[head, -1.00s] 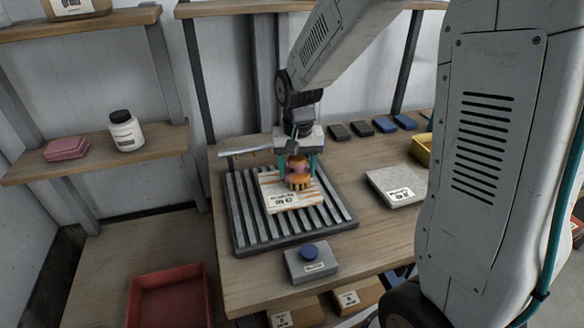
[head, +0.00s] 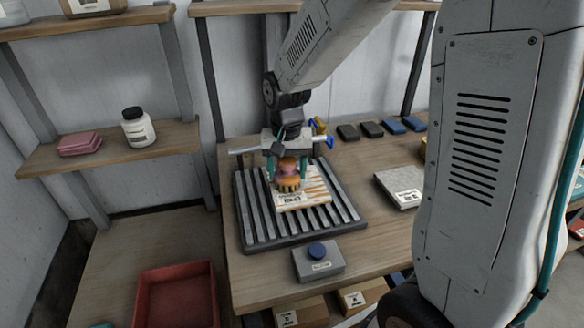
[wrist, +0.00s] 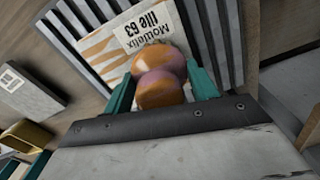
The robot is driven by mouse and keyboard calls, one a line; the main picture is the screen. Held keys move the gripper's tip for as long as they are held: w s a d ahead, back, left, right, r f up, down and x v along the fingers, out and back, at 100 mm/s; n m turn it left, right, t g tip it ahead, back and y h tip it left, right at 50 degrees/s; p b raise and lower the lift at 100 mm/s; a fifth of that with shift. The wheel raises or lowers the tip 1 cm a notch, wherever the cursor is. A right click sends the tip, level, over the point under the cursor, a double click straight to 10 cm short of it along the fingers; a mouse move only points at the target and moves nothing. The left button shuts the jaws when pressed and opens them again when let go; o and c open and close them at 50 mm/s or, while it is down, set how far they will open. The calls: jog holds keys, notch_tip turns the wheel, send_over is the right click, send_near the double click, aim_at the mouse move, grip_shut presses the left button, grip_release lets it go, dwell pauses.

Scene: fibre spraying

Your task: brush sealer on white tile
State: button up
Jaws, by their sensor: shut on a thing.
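The white tile (head: 315,200) lies on a slatted grey rack (head: 244,232). It bears several orange streaks and a printed label, also readable in part in the wrist view on the tile (wrist: 100,47). My gripper (head: 288,172) is shut on a brush (head: 289,163) with a rounded orange and purple handle; the handle sits between the teal fingers in the wrist view (wrist: 160,78). The bristles are down at the left part of the tile and seem to touch it. The gripper and brush hide part of the tile.
A grey box with a blue button (head: 318,262) stands in front of the rack. A pale labelled slab (head: 398,185) lies to the right. Several dark and blue blocks (head: 372,129) line the back. A red bin (head: 177,292) is at lower left.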

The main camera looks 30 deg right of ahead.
aim_at(280, 160)
jog(key=shift+w+a, duration=0.15)
jog(key=shift+a, duration=0.65)
jog(key=shift+w+a+r, duration=0.1)
jog(key=shift+a+r, duration=0.1)
jog(key=shift+d+r, duration=0.15)
jog(key=shift+r, duration=3.75)
